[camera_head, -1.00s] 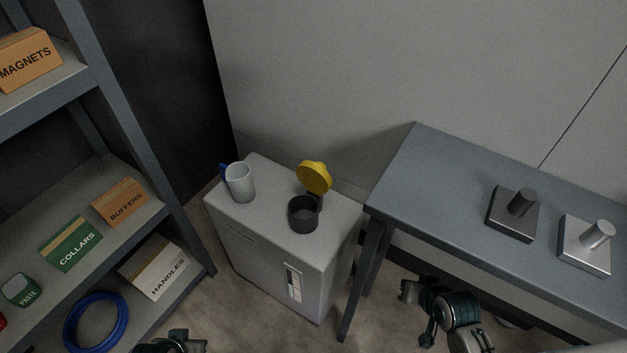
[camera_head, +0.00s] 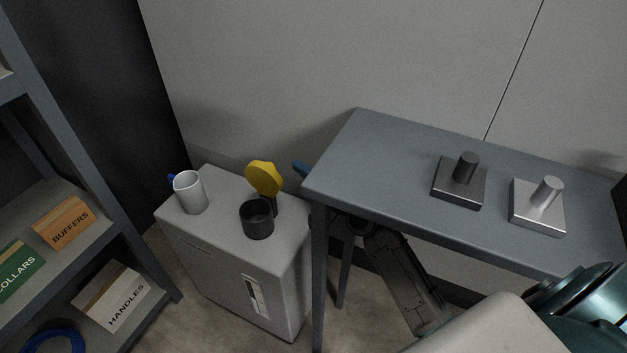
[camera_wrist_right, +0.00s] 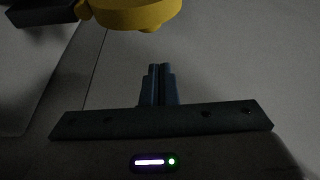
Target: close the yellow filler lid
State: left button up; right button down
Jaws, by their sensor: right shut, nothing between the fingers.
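The yellow filler lid (camera_head: 264,178) stands open, tilted up on its hinge behind the dark filler neck (camera_head: 257,219), on top of the grey cabinet (camera_head: 226,262). The neck's round mouth is uncovered. My right gripper (camera_head: 300,168) shows only as blue fingertips just right of the lid, past the table's left corner; the table hides the rest of it. In the right wrist view my right gripper's fingers (camera_wrist_right: 158,84) are shut and empty, with the yellow lid (camera_wrist_right: 135,14) just beyond them, apart from them. My left gripper is out of view.
A grey table (camera_head: 390,160) with a dark post block (camera_head: 459,190) and a silver one (camera_head: 537,213) stands over my right arm. A white mug (camera_head: 190,193) is on the cabinet's left. A shelf (camera_head: 85,225) with boxes stands at the left.

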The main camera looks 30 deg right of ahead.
aim_at(267, 176)
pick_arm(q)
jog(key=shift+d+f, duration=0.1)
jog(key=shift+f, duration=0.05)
pick_arm(e)
jog(key=w+a, duration=0.1)
jog(key=w, duration=0.1)
jog(key=w+a, duration=0.1)
jog(key=a, duration=0.1)
jog(key=shift+w+a, duration=0.15)
jog(key=shift+w, duration=0.2)
pick_arm(q)
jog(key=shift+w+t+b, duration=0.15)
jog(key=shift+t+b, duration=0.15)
jog(key=shift+b, duration=0.05)
